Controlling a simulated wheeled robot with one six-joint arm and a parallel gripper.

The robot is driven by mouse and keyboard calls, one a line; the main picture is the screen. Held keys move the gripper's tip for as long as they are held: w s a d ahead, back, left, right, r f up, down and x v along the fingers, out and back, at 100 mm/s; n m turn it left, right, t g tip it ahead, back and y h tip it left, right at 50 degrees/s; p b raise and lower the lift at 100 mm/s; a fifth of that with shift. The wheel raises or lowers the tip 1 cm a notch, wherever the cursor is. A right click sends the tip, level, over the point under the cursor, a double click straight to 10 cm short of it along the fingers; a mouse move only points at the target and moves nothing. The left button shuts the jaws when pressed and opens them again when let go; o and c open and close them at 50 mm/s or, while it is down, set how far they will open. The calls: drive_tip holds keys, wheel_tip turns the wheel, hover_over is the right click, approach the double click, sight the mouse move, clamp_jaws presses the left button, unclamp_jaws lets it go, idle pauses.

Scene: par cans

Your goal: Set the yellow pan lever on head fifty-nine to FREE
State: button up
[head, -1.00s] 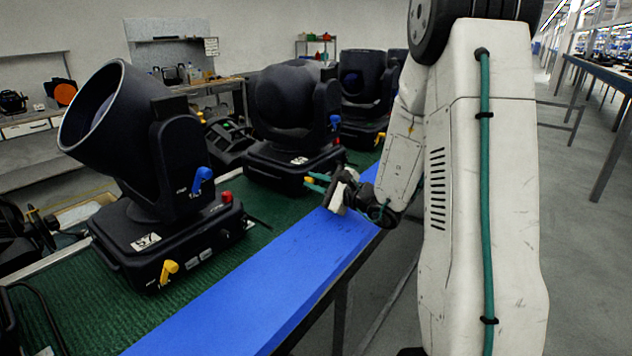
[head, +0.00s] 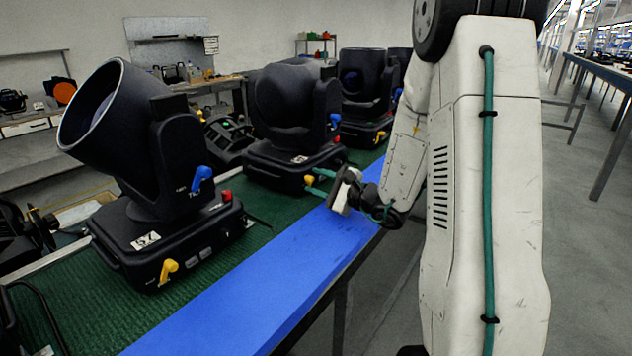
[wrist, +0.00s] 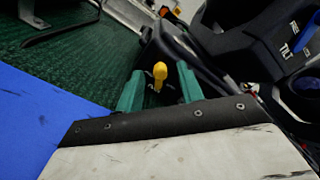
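The second moving-head light (head: 295,110) stands behind the nearest one on the green mat. Its number plate (head: 299,159) is too small to read surely. A yellow lever (head: 308,181) sits low on its base, near the front right corner, with a blue lever (head: 335,121) higher on its yoke. My gripper (head: 313,181) is at this yellow lever, its two teal fingers spread. In the wrist view, the yellow lever (wrist: 159,74) shows between the open fingers (wrist: 160,88), with gaps on both sides. The lever's set position cannot be read.
The nearest light (head: 150,150), marked 57, has its own yellow lever (head: 168,270) and blue lever (head: 202,178). Another light (head: 364,95) stands farther back. A blue strip (head: 250,285) runs along the table's front edge and is clear. The aisle floor (head: 580,250) at right is free.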

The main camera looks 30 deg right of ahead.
drive_tip(key=v, duration=0.7)
drive_tip(key=shift+w, duration=0.1)
drive_tip(key=a+r+n+g+y, duration=0.1)
drive_tip(key=a, duration=0.2)
drive_tip(key=s+a+r+n+g+y, duration=0.1)
drive_tip(key=a+n+y, duration=0.1)
drive_tip(key=a, duration=0.1)
drive_tip(key=a+r+n+g+y, duration=0.1)
drive_tip(key=a, duration=0.2)
drive_tip(key=shift+s+a+r+n, duration=0.1)
drive_tip(key=shift+s+r+n, duration=0.1)
drive_tip(key=shift+r+n, duration=0.15)
drive_tip(key=s+a+r+n+g, duration=0.2)
drive_tip(key=s+a+n+g, duration=0.8)
drive_tip(key=s+a+g, duration=0.4)
drive_tip(key=s+d+n+h, duration=0.2)
drive_tip(key=s+n+h, duration=0.1)
drive_tip(key=s+h, duration=0.2)
drive_tip(key=s+d+r+n+t+h, duration=0.1)
drive_tip(key=s+d+n+h, duration=0.1)
drive_tip(key=s+n+h, duration=0.2)
drive_tip(key=shift+s+d+r+h, duration=0.3)
drive_tip(key=shift+s+h, duration=0.3)
drive_tip(key=shift+s, duration=0.55)
